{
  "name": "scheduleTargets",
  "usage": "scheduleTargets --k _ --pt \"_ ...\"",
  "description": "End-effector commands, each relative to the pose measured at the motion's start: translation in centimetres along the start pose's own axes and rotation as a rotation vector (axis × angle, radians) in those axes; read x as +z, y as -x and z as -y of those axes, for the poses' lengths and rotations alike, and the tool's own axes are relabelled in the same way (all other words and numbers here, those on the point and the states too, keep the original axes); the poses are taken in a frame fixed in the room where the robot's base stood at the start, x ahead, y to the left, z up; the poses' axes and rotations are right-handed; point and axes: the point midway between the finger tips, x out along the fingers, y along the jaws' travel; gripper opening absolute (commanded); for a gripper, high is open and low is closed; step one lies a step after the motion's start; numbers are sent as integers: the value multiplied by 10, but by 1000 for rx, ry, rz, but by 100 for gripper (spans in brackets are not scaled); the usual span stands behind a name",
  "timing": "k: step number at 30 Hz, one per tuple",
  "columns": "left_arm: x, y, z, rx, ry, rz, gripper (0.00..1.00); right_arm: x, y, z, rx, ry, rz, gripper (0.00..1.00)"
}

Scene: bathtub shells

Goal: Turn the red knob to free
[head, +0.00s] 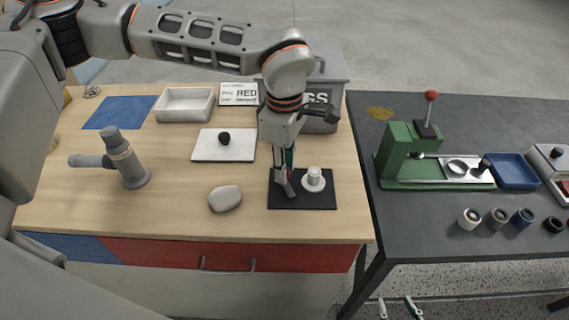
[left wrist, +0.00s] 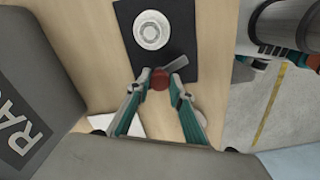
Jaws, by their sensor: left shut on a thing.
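The red knob (left wrist: 159,80) shows in the left wrist view between the two fingertips of my left gripper (left wrist: 160,77), which is shut on it. In the head view my left gripper (head: 285,172) points down at the left half of a black plate (head: 300,201), and its fingers hide most of the knob. A grey, flat bar (left wrist: 174,65) lies beside the knob on the plate. A white round knob (head: 314,177) stands on the plate's right half, apart from my fingers. The fingertips of my right gripper (head: 398,308) show at the bottom edge, apart and empty.
A card (head: 238,93) reading "RED" and a grey bin (head: 325,110) stand behind. A grey stone (head: 225,198), a white board (head: 208,145) and a grey pipe fitting (head: 131,172) are to the left. A dark table (head: 420,225) with a green press (head: 398,155) is to the right.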

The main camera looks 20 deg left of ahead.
Motion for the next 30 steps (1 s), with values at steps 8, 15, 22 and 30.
scheduleTargets --k 8,15,22,30 --pt "0 1 0 2 -221 0 0 -6 3 -1 0 0 -1 40" --pt "0 1 0 1 -346 0 0 -8 5 -1 0 1 -2 40" --pt "0 1 1 1 -402 0 0 -9 5 -1 0 1 -2 40" --pt "0 1 0 1 -415 0 0 -9 5 -1 0 1 -2 40"
